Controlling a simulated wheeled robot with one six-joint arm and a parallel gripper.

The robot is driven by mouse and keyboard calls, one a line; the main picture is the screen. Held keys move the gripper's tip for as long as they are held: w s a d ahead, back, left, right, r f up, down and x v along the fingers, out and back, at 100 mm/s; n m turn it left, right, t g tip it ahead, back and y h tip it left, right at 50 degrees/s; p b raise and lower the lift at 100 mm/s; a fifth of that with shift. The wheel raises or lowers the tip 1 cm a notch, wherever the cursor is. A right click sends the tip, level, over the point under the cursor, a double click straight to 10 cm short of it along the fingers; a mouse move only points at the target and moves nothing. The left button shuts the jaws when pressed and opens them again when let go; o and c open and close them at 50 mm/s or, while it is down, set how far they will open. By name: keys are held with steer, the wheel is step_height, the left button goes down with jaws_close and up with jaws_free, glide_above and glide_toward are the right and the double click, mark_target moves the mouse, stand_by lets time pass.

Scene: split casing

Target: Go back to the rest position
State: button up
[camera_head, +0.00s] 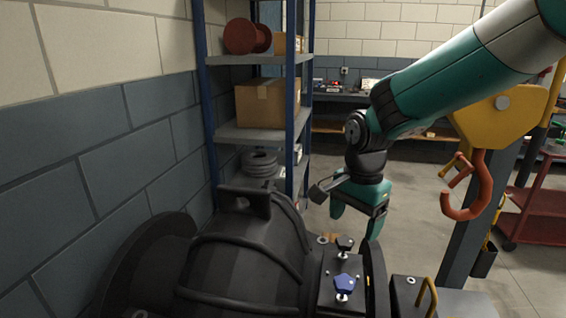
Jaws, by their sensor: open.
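My teal arm comes in from the upper right. My gripper (354,222) hangs below its dark wrist, fingers pointing down, open with nothing between them. It is above and behind the flat top plate of the black casing (240,255). A black knob (345,243) and a blue knob (343,284) stand on that plate, with a small tan ring-like part beside the black one. Whether a fingertip touches the casing cannot be told.
A blue-post shelf (262,133) with boxes stands behind the casing, against the left wall. An orange hook (468,195) hangs from a yellow block on the right. A red cart (535,210) stands further right. Open floor lies behind my gripper.

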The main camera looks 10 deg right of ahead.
steer(key=s+a+r+n+y, duration=0.2)
steer(key=s+r+n, duration=0.1)
steer(key=s+n, duration=0.6)
steer(key=s+a+r+n+y, duration=0.1)
steer(key=s+a+r+n, duration=0.1)
steer(key=s+n, duration=0.7)
steer(key=s+r, duration=0.1)
steer(key=s, duration=0.4)
steer(key=shift+s+r+y, duration=0.2)
steer(key=shift+y, duration=0.2)
